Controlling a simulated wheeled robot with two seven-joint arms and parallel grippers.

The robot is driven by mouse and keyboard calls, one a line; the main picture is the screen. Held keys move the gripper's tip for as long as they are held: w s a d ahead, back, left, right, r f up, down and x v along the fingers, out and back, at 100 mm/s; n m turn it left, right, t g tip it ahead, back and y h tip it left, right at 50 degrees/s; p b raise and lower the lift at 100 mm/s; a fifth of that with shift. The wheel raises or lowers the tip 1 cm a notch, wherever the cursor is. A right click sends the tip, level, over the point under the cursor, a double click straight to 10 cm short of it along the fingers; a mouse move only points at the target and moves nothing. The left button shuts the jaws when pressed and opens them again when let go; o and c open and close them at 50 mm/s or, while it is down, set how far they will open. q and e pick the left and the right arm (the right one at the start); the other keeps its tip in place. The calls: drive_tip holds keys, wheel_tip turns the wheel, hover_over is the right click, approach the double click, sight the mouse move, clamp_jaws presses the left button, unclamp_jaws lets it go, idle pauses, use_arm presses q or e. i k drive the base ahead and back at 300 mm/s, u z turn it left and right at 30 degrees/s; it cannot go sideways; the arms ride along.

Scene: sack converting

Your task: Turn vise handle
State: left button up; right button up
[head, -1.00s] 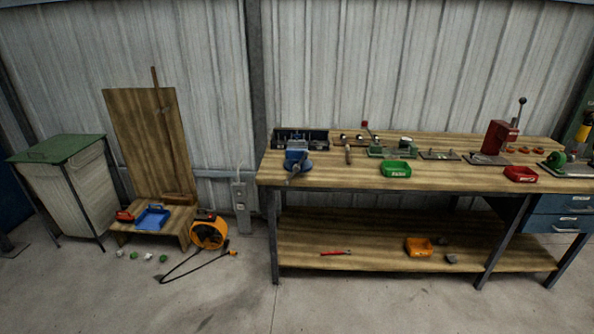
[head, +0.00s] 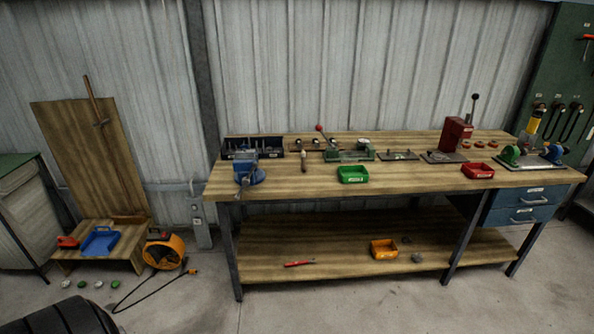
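A blue vise (head: 248,171) is mounted at the front left corner of the wooden workbench (head: 400,183). Its handle (head: 243,187) shows as a thin bar low at the vise's front; its exact angle is too small to tell. Neither of my grippers is in the head view. A dark rounded shape at the bottom left edge shows no fingers.
A black tool rack (head: 290,146) stands behind the vise, with a green bin (head: 352,174) to the right. The concrete floor in front of the bench is clear.

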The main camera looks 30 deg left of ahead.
sight(245, 181)
drive_tip(key=i, duration=1)
drive_tip(key=u, duration=0.65)
